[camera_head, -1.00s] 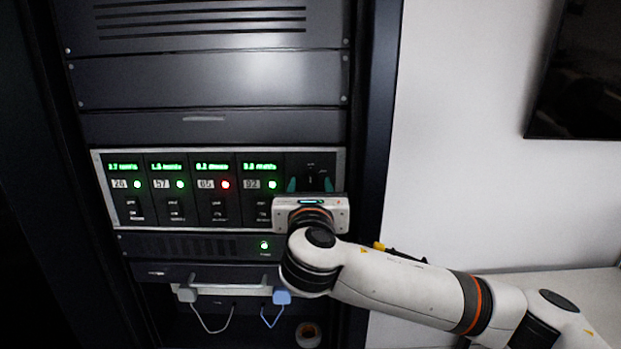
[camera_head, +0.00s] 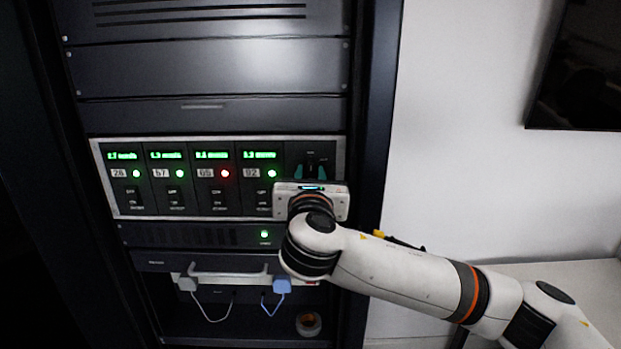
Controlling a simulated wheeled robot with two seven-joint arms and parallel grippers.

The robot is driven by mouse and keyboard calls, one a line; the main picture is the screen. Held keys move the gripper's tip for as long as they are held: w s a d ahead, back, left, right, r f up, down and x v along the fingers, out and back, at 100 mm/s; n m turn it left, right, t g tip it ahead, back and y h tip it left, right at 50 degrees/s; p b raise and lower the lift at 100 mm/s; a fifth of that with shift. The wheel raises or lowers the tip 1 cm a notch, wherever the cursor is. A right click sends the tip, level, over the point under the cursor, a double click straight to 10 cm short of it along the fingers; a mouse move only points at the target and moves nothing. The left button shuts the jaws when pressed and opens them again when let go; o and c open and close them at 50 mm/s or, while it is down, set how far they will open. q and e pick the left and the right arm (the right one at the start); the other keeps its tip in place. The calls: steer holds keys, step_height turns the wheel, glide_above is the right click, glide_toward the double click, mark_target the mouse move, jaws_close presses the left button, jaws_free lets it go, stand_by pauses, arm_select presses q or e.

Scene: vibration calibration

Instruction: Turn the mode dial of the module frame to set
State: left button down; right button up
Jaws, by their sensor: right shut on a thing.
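The module frame (camera_head: 100,180) is a light-edged panel in the dark rack, with several modules side by side. Each module has a green readout, a number label and a lamp. The lamp of the module labelled 05 (camera_head: 225,174) is red; the other lamps are green. The mode dial is on the panel's right end, mostly hidden by my right gripper. My right gripper (camera_head: 311,172) is in front of that end, its teal fingertips close together and shut on the dial. The dial's pointer setting cannot be read. My left gripper is not in view.
Below the frame is a dark unit with a green lamp (camera_head: 264,234). Under it are a handle bar (camera_head: 228,272), a grey plug (camera_head: 187,284) and a blue plug (camera_head: 282,286) with hanging cables, and a tape roll (camera_head: 308,323). A white wall is at the right.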

steer(key=m+b, duration=0.2)
steer(key=m, duration=0.1)
steer(key=shift+a+f, duration=0.1)
steer(key=shift+f, duration=0.1)
steer(key=m+b, duration=0.1)
steer(key=m, duration=0.1)
steer(key=shift+m+b, duration=0.35)
steer(key=shift+m, duration=0.05)
steer(key=m+b, duration=0.1)
steer(key=m, duration=0.1)
steer(key=shift+r+m, duration=0.1)
steer(key=shift+m, duration=0.2)
steer(key=shift+a+r+m+b, duration=0.15)
steer(key=shift+m+b, duration=0.6)
steer(key=shift+m, duration=0.65)
steer(key=o, duration=1)
steer(key=shift+c, duration=0.2)
steer(key=shift+s, duration=0.1)
